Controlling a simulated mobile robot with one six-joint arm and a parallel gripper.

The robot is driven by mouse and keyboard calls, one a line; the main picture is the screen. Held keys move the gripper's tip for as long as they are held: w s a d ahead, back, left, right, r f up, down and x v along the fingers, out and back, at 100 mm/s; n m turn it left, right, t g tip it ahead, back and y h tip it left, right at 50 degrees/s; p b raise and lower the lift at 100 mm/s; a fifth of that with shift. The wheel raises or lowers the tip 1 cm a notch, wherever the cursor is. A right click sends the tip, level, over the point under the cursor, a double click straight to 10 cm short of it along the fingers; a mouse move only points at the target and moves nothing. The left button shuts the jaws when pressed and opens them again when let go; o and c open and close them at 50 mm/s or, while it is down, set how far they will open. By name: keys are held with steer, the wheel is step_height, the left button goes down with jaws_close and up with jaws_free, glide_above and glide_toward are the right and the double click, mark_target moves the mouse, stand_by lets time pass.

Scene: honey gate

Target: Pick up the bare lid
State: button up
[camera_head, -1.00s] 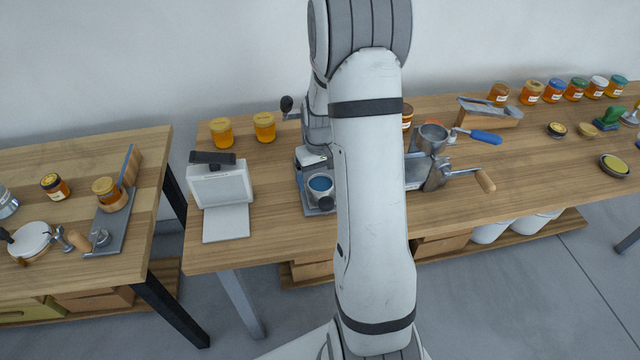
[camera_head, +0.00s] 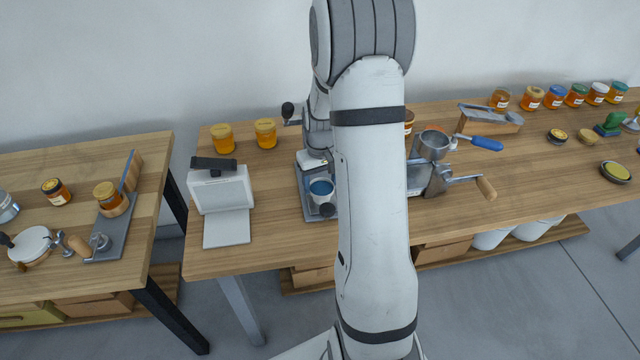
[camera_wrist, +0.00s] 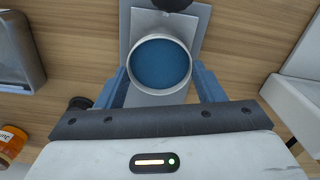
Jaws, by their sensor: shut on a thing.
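A round blue-faced piece with a pale rim, seemingly the bare lid (camera_wrist: 160,64), sits between the two blue fingers of my gripper (camera_wrist: 160,80) in the wrist view. The fingers are shut on its sides. It shows no label on its face. In the head view the same blue disc (camera_head: 321,188) lies at the front of a grey press-like device (camera_head: 305,198) on the middle table. A flat grey plate (camera_wrist: 192,25) lies beneath it in the wrist view. I cannot tell whether the piece is lifted clear. My arm hides much of the device in the head view.
A white boxy device (camera_head: 221,190) stands left of the press, with two honey jars (camera_head: 223,138) behind. A metal hand-crank device (camera_head: 432,165) stands close on the right. A dark knob (camera_wrist: 172,4) lies near the lid. Wood between press and white box is clear.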

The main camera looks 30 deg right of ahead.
mark_target(321, 190)
steer(key=shift+r, duration=0.45)
steer(key=shift+s+a+r+b, duration=0.1)
steer(key=shift+s+r+b, duration=0.1)
steer(key=shift+r, duration=0.3)
steer(key=shift+s+r+b, duration=0.15)
steer(key=shift+s+r, duration=0.05)
steer(key=shift+r, duration=0.3)
steer(key=s+a+b, duration=0.1)
steer(key=s+a, duration=0.1)
steer(key=s, duration=0.6)
steer(key=s+a+b, duration=0.1)
steer(key=s+a, duration=0.1)
steer(key=s, duration=0.6)
steer(key=shift+s+a, duration=0.3)
steer(key=shift+a, duration=0.1)
steer(key=shift+w, duration=0.1)
